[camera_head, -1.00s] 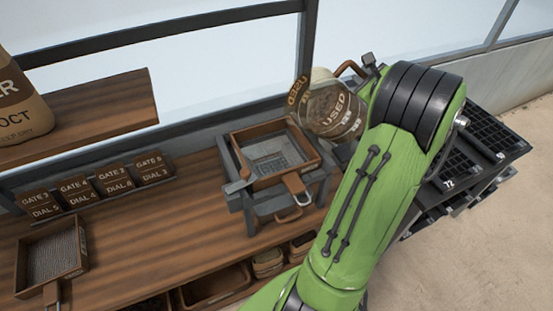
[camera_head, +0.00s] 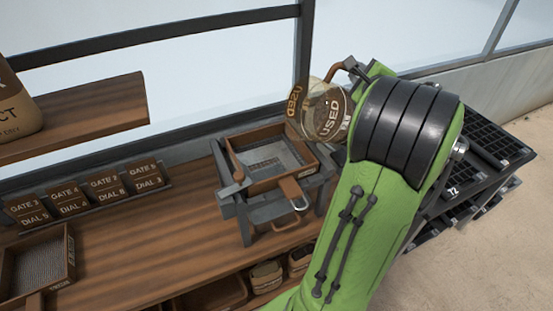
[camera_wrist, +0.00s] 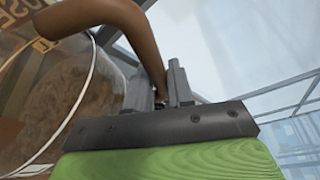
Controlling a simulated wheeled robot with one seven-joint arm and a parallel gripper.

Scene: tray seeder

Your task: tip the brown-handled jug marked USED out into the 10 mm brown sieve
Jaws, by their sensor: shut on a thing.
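The clear jug marked USED (camera_head: 329,112) is tilted toward the left, above and to the right of the brown sieve, with brown contents inside. Its brown handle (camera_wrist: 118,20) passes between the jaws of my gripper (camera_wrist: 163,88), which is shut on it. In the head view the jaws are mostly hidden behind my arm. The brown-framed sieve (camera_head: 259,183) sits on a grey stand (camera_head: 245,215) on the bench, with its handle toward the front. I see no stream falling from the jug. The sieve's size marking is not readable.
A second brown sieve (camera_head: 70,260) lies on the bench at left, near cards (camera_head: 105,186) marked with gates and dials. A shelf with a sack (camera_head: 18,105) is upper left. Black trays (camera_head: 490,150) stand at right. Bins sit under the bench.

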